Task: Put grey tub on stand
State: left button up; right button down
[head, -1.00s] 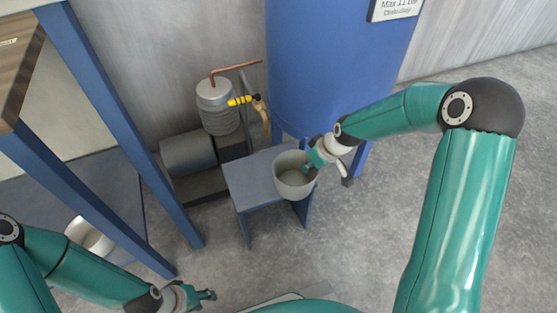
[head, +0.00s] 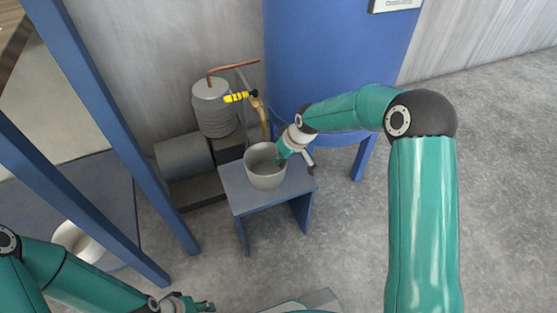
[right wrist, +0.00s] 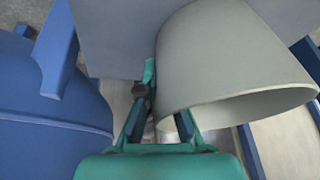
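The grey tub (head: 265,168) is upright over the top of the small blue-grey stand (head: 296,180), near its middle. I cannot tell whether its base touches the stand top. My right gripper (head: 283,152) is at the tub's right rim. In the right wrist view the gripper (right wrist: 160,112) is shut on the wall of the tub (right wrist: 225,55), with one finger outside and the other partly hidden behind the rim. The stand top (right wrist: 115,35) shows beyond it. My left gripper (head: 200,305) is low at the bottom edge, away from the tub; its fingers are too small to read.
A large blue tank (head: 330,60) stands behind the stand. A grey coil vessel (head: 213,108) with a yellow-handled valve (head: 237,97) and a grey cylinder (head: 184,157) are at its left. A white container (head: 75,240) sits behind the blue frame legs. Floor at right is clear.

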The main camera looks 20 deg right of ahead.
jog(key=c, duration=1.8)
grip_release()
jog(key=shift+f, duration=0.1)
jog(key=o, duration=0.5)
jog(key=shift+s+r, duration=0.1)
jog(key=shift+r, duration=0.35)
jog(key=p+v, duration=0.4)
jog(key=v, duration=0.7)
jog(key=shift+s+r, duration=0.1)
jog(key=shift+r, duration=0.05)
